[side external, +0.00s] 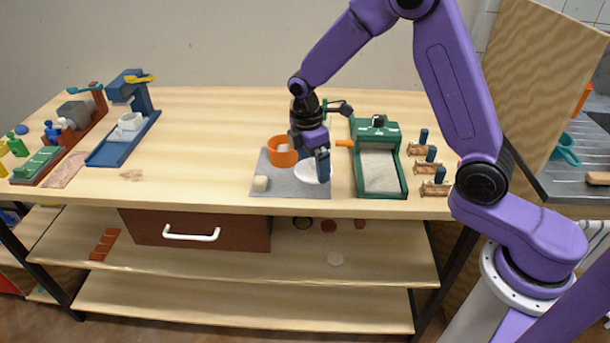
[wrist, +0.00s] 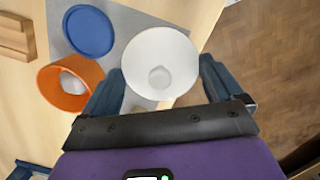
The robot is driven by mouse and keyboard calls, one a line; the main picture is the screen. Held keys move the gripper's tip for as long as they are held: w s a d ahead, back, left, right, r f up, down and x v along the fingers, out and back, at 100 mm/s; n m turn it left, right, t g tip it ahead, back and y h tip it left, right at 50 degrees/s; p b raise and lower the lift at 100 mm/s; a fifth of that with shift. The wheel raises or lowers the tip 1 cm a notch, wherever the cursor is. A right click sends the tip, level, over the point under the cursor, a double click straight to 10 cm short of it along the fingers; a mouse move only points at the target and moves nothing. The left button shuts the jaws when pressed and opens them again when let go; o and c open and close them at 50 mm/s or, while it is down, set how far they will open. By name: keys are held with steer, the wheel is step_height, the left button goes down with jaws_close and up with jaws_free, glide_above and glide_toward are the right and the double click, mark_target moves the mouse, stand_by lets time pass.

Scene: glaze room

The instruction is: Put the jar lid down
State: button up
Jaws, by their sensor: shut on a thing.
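A white round jar lid (wrist: 160,60) with a small knob at its middle lies between the two dark blue fingers of my gripper (wrist: 161,72) in the wrist view. My gripper is shut on its rim. In the side view my gripper (side external: 309,166) holds the lid (side external: 306,174) over the grey mat (side external: 285,190); whether the lid touches the mat I cannot tell. An orange round jar (side external: 280,157) is just left of it, and also shows in the wrist view (wrist: 52,84) with something pale inside.
A blue disc (wrist: 89,32) lies on the mat in the wrist view. A cream lump (side external: 260,183) sits at the mat's front left. A green tray (side external: 400,180) stands close to the right, with wooden pieces beyond. The middle-left tabletop (side external: 205,150) is clear.

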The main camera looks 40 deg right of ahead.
mark_target(306, 166)
steer(key=shift+w+a+f, duration=0.15)
steer(key=shift+w+f, duration=0.85)
steer(key=shift+f, duration=0.25)
steer(key=shift+w+f, duration=0.15)
steer(key=shift+f, duration=1.55)
steer(key=shift+f, duration=0.1)
steer(key=o, duration=0.7)
steer(key=shift+c, duration=0.2)
